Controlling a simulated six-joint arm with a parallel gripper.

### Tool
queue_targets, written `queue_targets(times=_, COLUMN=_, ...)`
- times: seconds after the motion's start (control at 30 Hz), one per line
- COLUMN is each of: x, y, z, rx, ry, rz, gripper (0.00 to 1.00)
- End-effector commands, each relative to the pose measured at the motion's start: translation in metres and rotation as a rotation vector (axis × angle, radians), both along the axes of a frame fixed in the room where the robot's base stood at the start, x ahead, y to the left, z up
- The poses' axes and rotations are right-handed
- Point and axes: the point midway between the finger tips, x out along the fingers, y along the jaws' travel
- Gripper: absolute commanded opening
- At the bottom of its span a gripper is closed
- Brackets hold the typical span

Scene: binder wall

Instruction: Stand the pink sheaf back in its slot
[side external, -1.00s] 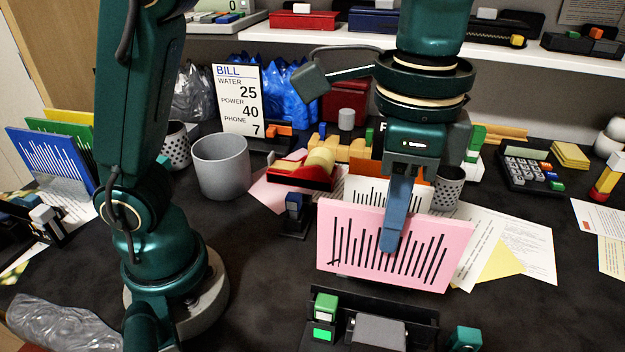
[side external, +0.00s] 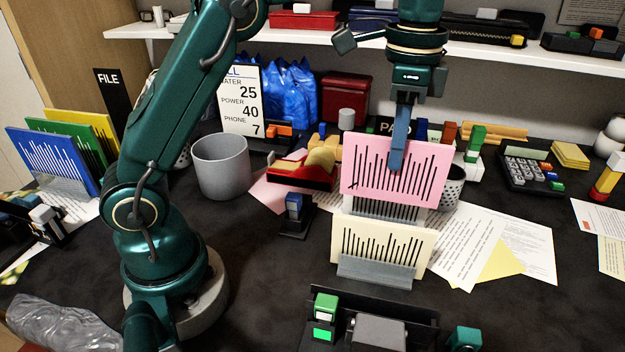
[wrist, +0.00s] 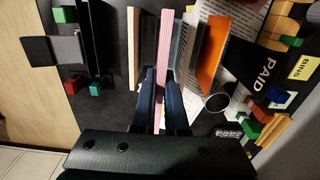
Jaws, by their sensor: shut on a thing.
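The pink sheaf (side external: 363,172) is an upright board with black bars, held up in my gripper (side external: 397,165). In the wrist view the gripper's two fingers (wrist: 161,88) close on the near edge of the pink sheaf (wrist: 166,40). In the side view a cream sheaf (side external: 378,242) stands in front of and below it, in a grey holder (side external: 375,271). A pale barred surface shows just under the pink sheaf. In the wrist view the orange sheaf (wrist: 212,52) stands to its right, past grey dividers, and the cream sheaf (wrist: 133,45) to its left. The pink sheaf's slot is not clearly visible.
Papers (side external: 500,245) lie to the right. A dark desk item with a green block (side external: 324,318) is at the front. Blue, green and yellow sheaves (side external: 52,162) stand at far left.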

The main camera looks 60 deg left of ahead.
Motion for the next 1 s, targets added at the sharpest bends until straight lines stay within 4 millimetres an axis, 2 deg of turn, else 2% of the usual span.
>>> queue_targets(times=0.23, x=-0.001, y=0.0, z=-0.008, rx=0.0, ry=0.003, rz=0.0, gripper=0.0)
queue_targets(times=0.7, x=-0.001, y=0.0, z=-0.05, rx=-0.001, ry=0.002, rz=0.0, gripper=0.0)
queue_targets(times=1.0, x=0.0, y=0.0, z=-0.056, rx=0.0, ry=0.0, rz=0.001, gripper=0.0)
